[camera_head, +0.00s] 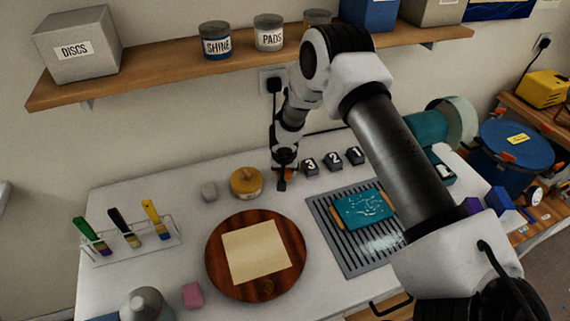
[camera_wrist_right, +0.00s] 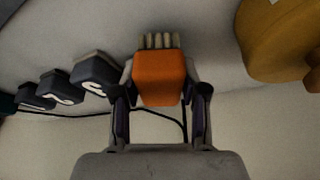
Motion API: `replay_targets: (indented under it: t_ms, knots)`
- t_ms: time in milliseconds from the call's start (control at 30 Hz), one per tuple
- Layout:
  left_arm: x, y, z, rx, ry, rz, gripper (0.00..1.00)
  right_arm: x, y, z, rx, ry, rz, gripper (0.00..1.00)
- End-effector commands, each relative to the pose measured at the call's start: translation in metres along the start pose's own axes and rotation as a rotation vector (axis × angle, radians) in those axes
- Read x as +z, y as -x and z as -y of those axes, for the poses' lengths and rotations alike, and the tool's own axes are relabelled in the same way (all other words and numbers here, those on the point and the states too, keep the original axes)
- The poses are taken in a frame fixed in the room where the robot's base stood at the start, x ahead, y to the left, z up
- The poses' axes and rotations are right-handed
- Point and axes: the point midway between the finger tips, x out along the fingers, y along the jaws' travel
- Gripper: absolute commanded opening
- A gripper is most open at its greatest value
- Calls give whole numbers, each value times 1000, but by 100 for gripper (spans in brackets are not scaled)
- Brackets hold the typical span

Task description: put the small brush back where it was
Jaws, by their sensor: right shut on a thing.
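The small brush has an orange block body (camera_wrist_right: 160,78) and pale bristle tufts along one end, in the right wrist view. My right gripper (camera_wrist_right: 160,100) is shut on it, with a finger at each side of the body. In the head view this gripper (camera_head: 284,173) is at the back of the white table, and only a little orange of the brush (camera_head: 289,174) shows. It is between a gold round container (camera_head: 246,183) and the block marked 3 (camera_head: 309,166). I cannot tell whether the bristles touch the table. My left gripper is not in view.
Dark blocks 2 (camera_head: 333,161) and 1 (camera_head: 355,156) stand right of block 3. A wooden disc (camera_head: 215,263), brush rack (camera_head: 160,249) and slotted grate (camera_head: 345,262) fill the front. A shelf (camera_head: 160,84) hangs above.

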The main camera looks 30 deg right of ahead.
Motion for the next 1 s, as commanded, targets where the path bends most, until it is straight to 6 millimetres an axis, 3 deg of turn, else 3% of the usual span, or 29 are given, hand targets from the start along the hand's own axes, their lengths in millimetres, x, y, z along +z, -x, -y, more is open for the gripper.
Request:
replay_targets:
  t_ms: [67, 500, 533, 600, 867, 1000]
  knots:
    - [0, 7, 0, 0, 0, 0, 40, 3, -6, 0, 0, 1, 0, 10]
    - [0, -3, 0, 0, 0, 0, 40, 6, -14, 1, -2, -1, -1, 10]
    - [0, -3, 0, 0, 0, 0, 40, 6, -13, 1, -2, -1, -1, 46]
    - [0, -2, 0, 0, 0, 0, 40, 5, -12, 1, -2, -1, -1, 68]
    - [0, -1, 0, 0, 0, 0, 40, 5, -12, 1, -2, -1, -1, 68]
    - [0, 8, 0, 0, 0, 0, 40, 3, -6, 0, -1, 0, -1, 68]
